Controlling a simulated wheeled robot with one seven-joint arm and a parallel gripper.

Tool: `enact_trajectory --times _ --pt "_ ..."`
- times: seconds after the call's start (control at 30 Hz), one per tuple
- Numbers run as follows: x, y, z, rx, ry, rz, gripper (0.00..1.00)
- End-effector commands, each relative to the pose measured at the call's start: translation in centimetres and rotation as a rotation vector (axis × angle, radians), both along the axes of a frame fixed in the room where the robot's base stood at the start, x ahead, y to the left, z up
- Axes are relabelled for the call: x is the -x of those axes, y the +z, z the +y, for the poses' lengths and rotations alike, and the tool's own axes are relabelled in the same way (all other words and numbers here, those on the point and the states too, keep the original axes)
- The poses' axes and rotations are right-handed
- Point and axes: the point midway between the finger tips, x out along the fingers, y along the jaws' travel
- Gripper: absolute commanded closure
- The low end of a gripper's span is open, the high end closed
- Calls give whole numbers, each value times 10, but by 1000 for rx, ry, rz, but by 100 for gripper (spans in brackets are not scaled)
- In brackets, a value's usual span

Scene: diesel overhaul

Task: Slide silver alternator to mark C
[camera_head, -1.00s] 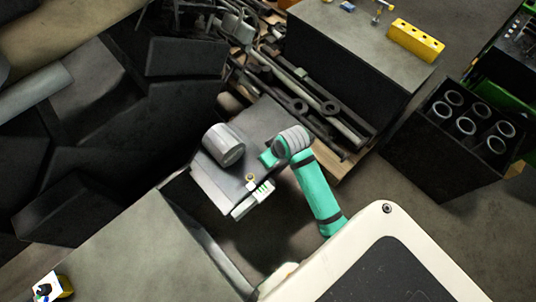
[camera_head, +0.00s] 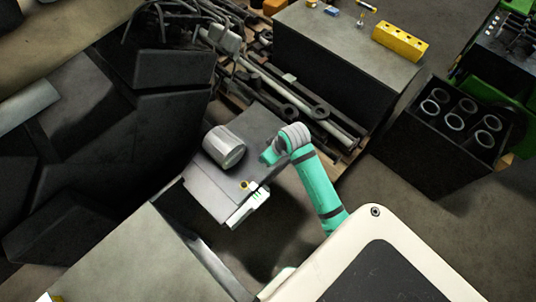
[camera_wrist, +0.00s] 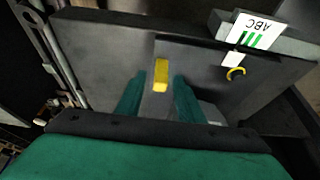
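The silver alternator (camera_head: 224,147) is a short cylinder lying on its side on a grey plate (camera_head: 204,190) in the head view. A white label reading ABC with green bars (camera_wrist: 258,32) is at the plate's edge in the wrist view; it also shows in the head view (camera_head: 248,207). A yellow ring (camera_wrist: 236,73) lies near the label, and a yellow bar (camera_wrist: 161,75) shows between my fingers. I cannot read which mark is C. My gripper (camera_wrist: 158,88) is open, its fingers apart. In the head view my gripper (camera_head: 268,156) is right of the alternator, apart from it.
Rods and metal parts (camera_head: 285,98) lie behind the plate. A dark bench with a yellow block (camera_head: 400,41) stands at the back right. A black box with several cylinder rings (camera_head: 455,122) is at the right. Large dark blocks (camera_head: 110,140) fill the left.

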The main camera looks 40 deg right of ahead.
Motion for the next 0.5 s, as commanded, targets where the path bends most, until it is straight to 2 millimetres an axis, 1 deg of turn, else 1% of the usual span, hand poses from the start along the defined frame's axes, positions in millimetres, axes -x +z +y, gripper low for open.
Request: enact_trajectory --times 0.17,0.27,0.37,0.5 --pt "0 0 0 0 0 1 66" --pt "2 4 0 0 0 1 66" --pt "6 15 -1 1 1 -1 66" --pt "15 38 -2 2 1 -1 66"
